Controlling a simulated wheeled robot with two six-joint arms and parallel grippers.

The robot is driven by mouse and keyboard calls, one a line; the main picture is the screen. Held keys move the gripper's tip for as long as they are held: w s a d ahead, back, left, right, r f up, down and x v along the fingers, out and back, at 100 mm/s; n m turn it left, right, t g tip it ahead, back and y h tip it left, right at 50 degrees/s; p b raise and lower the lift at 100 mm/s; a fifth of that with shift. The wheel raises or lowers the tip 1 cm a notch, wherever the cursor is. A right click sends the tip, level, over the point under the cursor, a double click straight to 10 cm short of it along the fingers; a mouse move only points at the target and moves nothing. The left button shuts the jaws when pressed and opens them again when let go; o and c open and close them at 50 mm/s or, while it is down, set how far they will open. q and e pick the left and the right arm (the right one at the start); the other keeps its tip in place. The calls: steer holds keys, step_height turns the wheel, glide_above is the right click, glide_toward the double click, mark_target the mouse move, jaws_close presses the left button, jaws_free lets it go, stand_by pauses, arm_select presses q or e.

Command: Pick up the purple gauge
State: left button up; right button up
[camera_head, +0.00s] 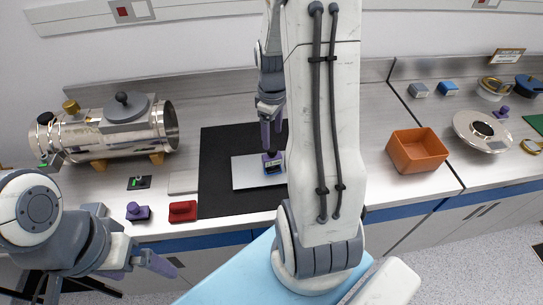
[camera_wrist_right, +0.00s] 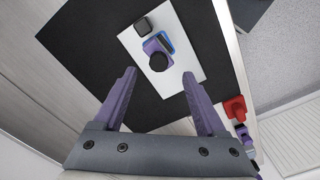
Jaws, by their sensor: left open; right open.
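A small purple piece with a round black top, which I take to be the purple gauge (camera_wrist_right: 157,50), sits on a blue part on the white plate (camera_wrist_right: 186,68), beside a small black block (camera_wrist_right: 143,25). In the head view the purple piece (camera_head: 271,158) is partly hidden below my right gripper (camera_head: 270,134). In the right wrist view that gripper (camera_wrist_right: 159,76) is open and empty, and the purple piece shows just beyond and between its fingertips. My left gripper (camera_head: 125,275) is open and empty at the lower left, in front of the counter.
A black mat (camera_head: 222,205) lies under the plate. Another purple piece (camera_head: 137,211) and a red block (camera_head: 183,211) stand by the front edge. A metal chamber (camera_head: 115,130) is at the left, an orange bin (camera_head: 416,152) at the right.

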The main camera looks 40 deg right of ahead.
mark_target(272, 148)
steer(key=shift+f, duration=0.9)
steer(key=shift+f+p, duration=0.45)
steer(key=shift+f, duration=0.15)
step_height(272, 148, down, 4)
steer(key=shift+w+f+p, duration=0.1)
steer(key=shift+p, duration=0.45)
jaws_close()
